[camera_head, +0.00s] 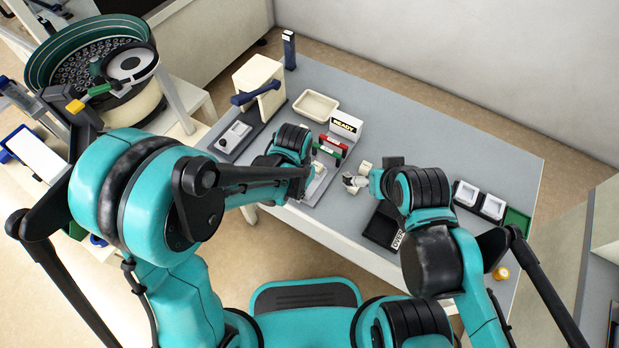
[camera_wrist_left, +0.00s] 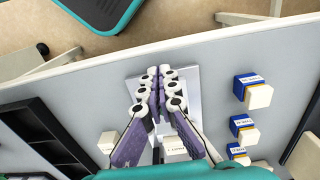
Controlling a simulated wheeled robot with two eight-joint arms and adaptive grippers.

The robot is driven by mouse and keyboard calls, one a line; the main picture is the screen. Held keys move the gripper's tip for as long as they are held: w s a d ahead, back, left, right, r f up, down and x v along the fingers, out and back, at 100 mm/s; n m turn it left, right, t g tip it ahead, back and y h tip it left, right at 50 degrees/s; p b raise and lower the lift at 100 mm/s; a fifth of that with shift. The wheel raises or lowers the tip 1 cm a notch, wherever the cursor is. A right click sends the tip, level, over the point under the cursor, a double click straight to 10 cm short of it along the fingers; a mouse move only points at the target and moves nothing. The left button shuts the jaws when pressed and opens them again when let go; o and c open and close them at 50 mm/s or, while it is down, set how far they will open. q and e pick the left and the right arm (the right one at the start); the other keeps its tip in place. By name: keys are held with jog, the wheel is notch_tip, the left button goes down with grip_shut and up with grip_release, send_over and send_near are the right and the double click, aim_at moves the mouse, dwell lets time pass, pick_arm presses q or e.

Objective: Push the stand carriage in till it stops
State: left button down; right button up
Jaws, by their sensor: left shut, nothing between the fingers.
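The stand with the READY sign (camera_head: 345,126) stands on the table, with red and green parts on its front. A pale metal plate (camera_wrist_left: 190,82), which may belong to the stand carriage, lies under my left fingers in the left wrist view. My left gripper (camera_wrist_left: 158,72) is shut and empty, its fingertips together over this plate. I cannot tell whether they touch it. A white block with small lettering (camera_wrist_left: 174,146) shows between the finger bases. In the head view my left arm partly hides this area. My right gripper (camera_head: 351,182) is just right of the stand; its finger opening is unclear.
Blue-and-white blocks (camera_wrist_left: 243,125) sit right of the plate in the wrist view. A black tray (camera_head: 381,228) lies near the front edge. A cream tray (camera_head: 316,106) and a blue-levered press (camera_head: 258,88) stand farther back. The right rear tabletop is clear.

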pick_arm(q)
jog(key=shift+w+d, duration=0.1)
jog(key=shift+w, duration=0.05)
jog(key=shift+w+d, duration=0.75)
jog(key=shift+w, duration=0.3)
jog(key=shift+w+d, duration=0.8)
jog(key=shift+w, duration=0.25)
jog(key=shift+w+d, duration=0.75)
jog(key=shift+w, duration=0.3)
dwell(0.6)
jog(key=shift+s+a, duration=0.6)
jog(key=shift+s, duration=0.2)
notch_tip(320, 180, up, 9)
jog(key=p, duration=0.6)
dwell(0.4)
